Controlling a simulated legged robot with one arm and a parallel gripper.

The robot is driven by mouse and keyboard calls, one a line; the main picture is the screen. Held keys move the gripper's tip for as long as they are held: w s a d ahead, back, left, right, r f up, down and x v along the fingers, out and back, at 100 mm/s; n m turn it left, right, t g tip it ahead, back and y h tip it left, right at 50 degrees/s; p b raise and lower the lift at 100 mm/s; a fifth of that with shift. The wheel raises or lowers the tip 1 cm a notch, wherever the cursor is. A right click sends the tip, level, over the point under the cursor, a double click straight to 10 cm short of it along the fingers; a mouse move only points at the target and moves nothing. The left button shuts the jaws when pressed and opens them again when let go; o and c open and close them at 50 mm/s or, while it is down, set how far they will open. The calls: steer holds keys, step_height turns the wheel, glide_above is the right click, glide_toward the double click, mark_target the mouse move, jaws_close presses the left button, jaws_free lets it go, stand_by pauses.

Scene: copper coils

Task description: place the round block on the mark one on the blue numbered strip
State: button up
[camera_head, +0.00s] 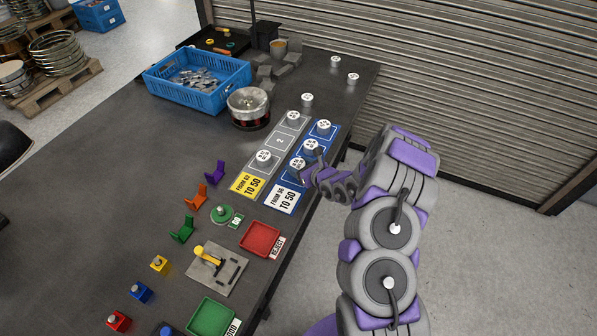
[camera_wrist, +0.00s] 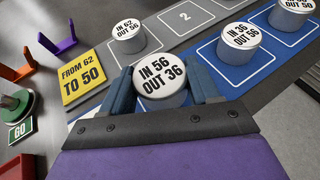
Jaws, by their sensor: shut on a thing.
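My gripper (camera_head: 302,169) is shut on a white round block (camera_head: 297,163) at the label end of the blue numbered strip (camera_head: 333,134). In the wrist view the fingers of my gripper (camera_wrist: 165,95) are on both sides of this block (camera_wrist: 160,72), whose top reads IN 56 OUT 36. It stands upright over the first cell, and its number is hidden. I cannot tell whether the block touches the strip (camera_wrist: 215,82). Two similar blocks stand farther along the blue strip, a middle one (camera_head: 311,145) and a far one (camera_head: 324,125).
A grey strip (camera_head: 281,140) with a yellow label lies left of the blue one; its cell 2 is empty, with blocks on the cells either side. A round metal pot (camera_head: 249,106), a blue crate (camera_head: 198,79) and a red tray (camera_head: 261,239) stand nearby. The table's right edge is close.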

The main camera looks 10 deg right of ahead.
steer(key=shift+w, duration=0.4)
steer(key=shift+w+f, duration=0.2)
steer(key=shift+f, duration=0.1)
step_height(320, 180, down, 3)
steer(key=shift+d+b, duration=0.15)
steer(key=shift+b, duration=0.45)
steer(key=shift+r, duration=0.1)
steer(key=o, duration=1.2)
